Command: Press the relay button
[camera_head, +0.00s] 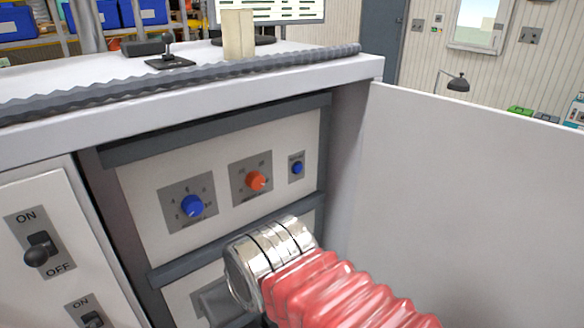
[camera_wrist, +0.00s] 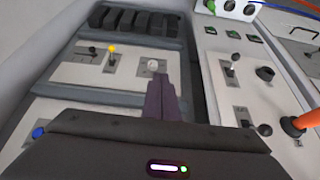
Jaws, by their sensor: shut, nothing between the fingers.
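A small blue push button (camera_head: 297,168) sits on a dark plate at the right of the cabinet's upper panel; its label is too small to read. A blue round part (camera_wrist: 38,133) shows at the left in the wrist view, perhaps the same button. A white round button (camera_wrist: 153,65) sits on another panel. I cannot tell by label which one is the relay button. My gripper (camera_wrist: 161,82) is shut and empty, its dark fingers reaching toward the white button's plate. Whether they touch it is unclear. In the head view, my wrist hides part of the lower panel.
A blue dial (camera_head: 192,206) and an orange dial (camera_head: 256,181) share the upper panel. An ON/OFF switch (camera_head: 40,250) is at the left. An open door (camera_head: 460,190) bounds the right side. A lever with a yellow tip (camera_wrist: 111,49) stands near the white button.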

